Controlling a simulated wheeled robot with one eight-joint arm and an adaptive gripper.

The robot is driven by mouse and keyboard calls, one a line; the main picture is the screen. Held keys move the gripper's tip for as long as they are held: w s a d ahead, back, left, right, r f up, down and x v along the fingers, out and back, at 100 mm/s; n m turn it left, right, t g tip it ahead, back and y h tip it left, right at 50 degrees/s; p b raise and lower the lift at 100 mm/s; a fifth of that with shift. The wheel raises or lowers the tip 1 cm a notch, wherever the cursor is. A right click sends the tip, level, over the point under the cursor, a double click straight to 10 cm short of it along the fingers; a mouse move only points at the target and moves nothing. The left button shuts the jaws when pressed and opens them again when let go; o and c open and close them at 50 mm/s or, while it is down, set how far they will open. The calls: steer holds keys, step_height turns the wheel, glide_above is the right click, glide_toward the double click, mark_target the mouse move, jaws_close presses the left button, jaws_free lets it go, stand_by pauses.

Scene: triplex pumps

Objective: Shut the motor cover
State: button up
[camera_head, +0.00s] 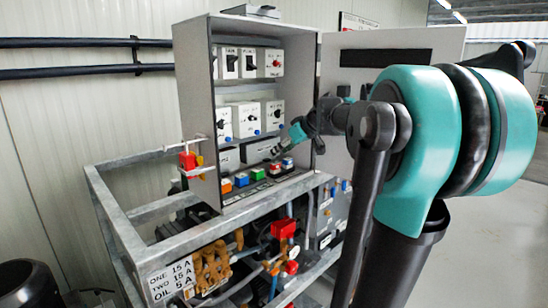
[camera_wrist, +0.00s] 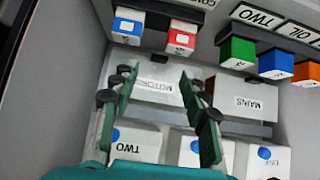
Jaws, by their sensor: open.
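The motor cover (camera_wrist: 158,95), a grey box front labelled MOTORS, shows upside down in the wrist view, between my fingers. It also shows in the head view (camera_head: 258,151), low in the open cabinet. My gripper (camera_wrist: 158,70) is open, with one dark green finger over each side of the cover's face. I cannot tell whether the fingers touch it, or whether the cover is fully shut. In the head view my gripper (camera_head: 285,148) is in front of the cabinet's lower right part and hides some of it.
A similar MAINS box (camera_wrist: 243,98) sits beside the motor cover. White switch boxes (camera_head: 245,118) and coloured buttons (camera_head: 257,174) are close to my gripper. The cabinet (camera_head: 195,110) has its door (camera_head: 440,45) swung open to the right. A metal frame (camera_head: 135,225) stands below.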

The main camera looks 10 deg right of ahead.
steer(key=v, duration=0.5)
